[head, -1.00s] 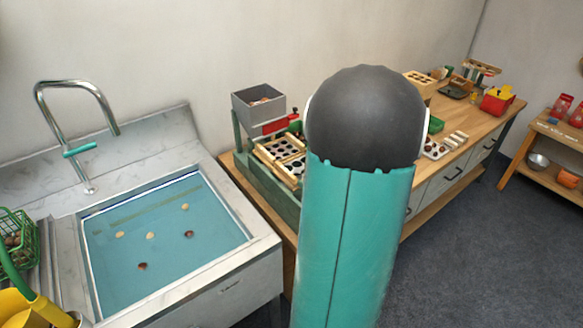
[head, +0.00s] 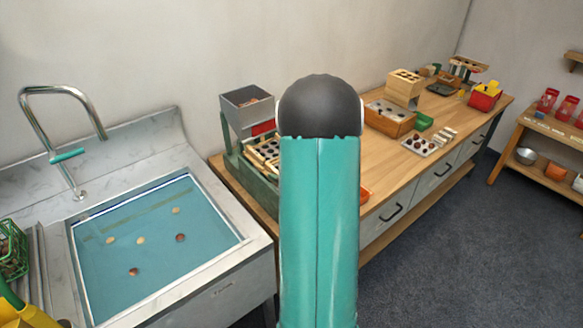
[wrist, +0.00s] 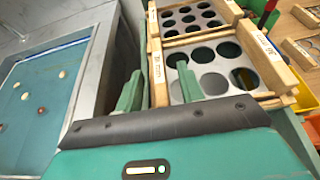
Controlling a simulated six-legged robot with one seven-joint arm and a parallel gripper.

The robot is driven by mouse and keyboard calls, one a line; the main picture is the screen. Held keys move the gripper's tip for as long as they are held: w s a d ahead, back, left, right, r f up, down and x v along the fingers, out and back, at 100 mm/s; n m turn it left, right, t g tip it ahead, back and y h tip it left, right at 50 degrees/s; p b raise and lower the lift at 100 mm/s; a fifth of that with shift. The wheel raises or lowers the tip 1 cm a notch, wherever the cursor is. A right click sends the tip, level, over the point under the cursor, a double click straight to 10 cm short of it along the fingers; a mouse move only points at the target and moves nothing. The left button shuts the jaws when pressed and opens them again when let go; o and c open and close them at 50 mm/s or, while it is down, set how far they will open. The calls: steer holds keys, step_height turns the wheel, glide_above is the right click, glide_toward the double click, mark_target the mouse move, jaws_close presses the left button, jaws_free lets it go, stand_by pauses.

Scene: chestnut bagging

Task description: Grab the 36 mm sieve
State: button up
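In the wrist view a wooden-framed sieve (wrist: 157,82) with large round holes in a grey plate lies nearest my gripper. My gripper (wrist: 158,70) is open, one finger on each side of the near sieve's left wooden rail, with nothing visibly clamped. In the head view the sieves (head: 262,153) show beside my arm, which hides part of them and my gripper.
A sink (head: 225,262) with floating chestnuts is at left. A grey hopper (head: 246,106) stands behind the sieves. The wooden bench (head: 375,182) continues right with a wooden box (head: 404,86), a chestnut tray (head: 425,146) and a red bin (head: 484,97). The floor at right is clear.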

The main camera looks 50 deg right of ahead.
steer(key=shift+w+d+f, duration=0.1)
steer(key=shift+w+f, duration=0.15)
steer(key=shift+w, duration=0.45)
jaws_close()
steer(key=shift+r, duration=0.1)
steer(key=shift+r, duration=0.5)
step_height(320, 180, up, 2)
steer(key=shift+r, duration=0.15)
steer(key=s+d+r, duration=0.1)
steer(key=s+r, duration=0.8)
steer(key=s, duration=0.4)
steer(key=shift+s+r, duration=0.25)
steer(key=shift+s, duration=0.05)
